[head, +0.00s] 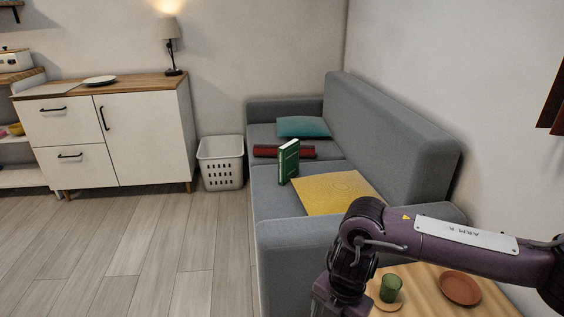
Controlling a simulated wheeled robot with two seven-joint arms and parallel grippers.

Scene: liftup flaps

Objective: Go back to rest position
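My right arm comes in from the right edge of the head view, over a small wooden table (428,297), and bends downward at its wrist. Its gripper is below the frame and hidden. My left arm and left gripper do not show. On the table stand a green cup (390,288) on a round coaster and a reddish-brown plate (460,288), both close to the arm. No object is visibly held.
A grey sofa (395,124) holds a green book (289,161), a yellow cushion (335,191), a teal cushion (303,127) and a red item (284,151). A white basket (221,163) and cabinet (150,135) stand behind. The wooden floor (160,250) at left is clear.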

